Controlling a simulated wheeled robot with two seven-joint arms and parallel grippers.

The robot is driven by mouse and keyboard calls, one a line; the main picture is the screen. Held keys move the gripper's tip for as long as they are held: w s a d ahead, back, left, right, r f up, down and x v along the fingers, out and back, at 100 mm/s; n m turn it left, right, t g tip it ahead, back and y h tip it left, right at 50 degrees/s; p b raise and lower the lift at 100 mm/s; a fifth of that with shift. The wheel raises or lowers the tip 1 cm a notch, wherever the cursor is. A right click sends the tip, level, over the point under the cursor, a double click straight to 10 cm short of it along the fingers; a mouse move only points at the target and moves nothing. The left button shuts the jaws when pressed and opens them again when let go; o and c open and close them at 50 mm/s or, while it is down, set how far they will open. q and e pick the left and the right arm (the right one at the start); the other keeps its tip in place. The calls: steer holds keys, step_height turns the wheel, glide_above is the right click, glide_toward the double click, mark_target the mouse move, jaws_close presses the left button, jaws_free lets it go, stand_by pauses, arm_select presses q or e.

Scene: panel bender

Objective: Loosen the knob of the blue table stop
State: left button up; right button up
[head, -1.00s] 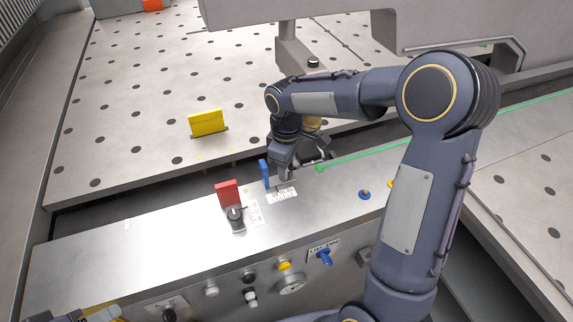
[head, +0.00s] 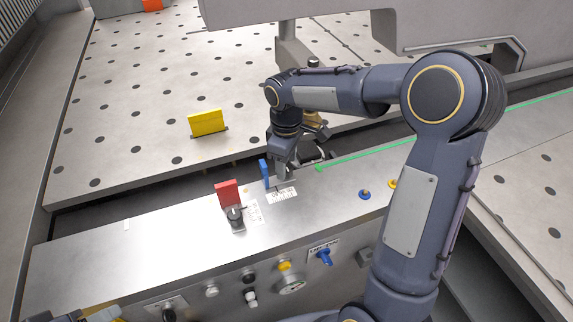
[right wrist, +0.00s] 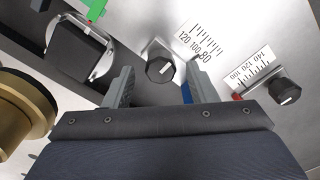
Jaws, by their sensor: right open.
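The blue table stop (head: 264,170) stands upright on the metal front rail, next to a printed scale. In the right wrist view only a sliver of its blue plate (right wrist: 187,93) shows beside the right-hand finger. Its black knob (right wrist: 160,69) shows there on a metal block, beyond and between the fingertips. In the head view my gripper hides this knob. My right gripper (head: 284,172) points down just right of the blue plate. Its two grey fingers (right wrist: 162,86) are open with nothing held; I cannot tell whether they touch the knob. My left gripper is not in view.
A red stop (head: 228,194) with its own black knob (head: 235,214) stands close by on the left. A yellow stop (head: 206,123) is on the perforated table (head: 110,110) behind. A green strip (head: 365,152) runs right. Buttons and a blue lever (head: 324,257) line the front panel.

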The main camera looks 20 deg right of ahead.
mark_target(288, 169)
step_height(288, 169, up, 6)
steer(key=shift+r, duration=0.15)
stand_by(0.5)
steer(key=shift+s+r, duration=0.1)
steer(key=shift+s, duration=0.15)
steer(key=s+a+f+m+t+y, duration=0.1)
steer(key=s+m+t, duration=0.4)
steer(key=s, duration=1.8)
steer(key=a+m+y, duration=0.1)
steer(key=m+y, duration=0.1)
steer(key=m, duration=0.3)
steer(key=shift+t+y, duration=0.3)
steer(key=shift+y, duration=0.1)
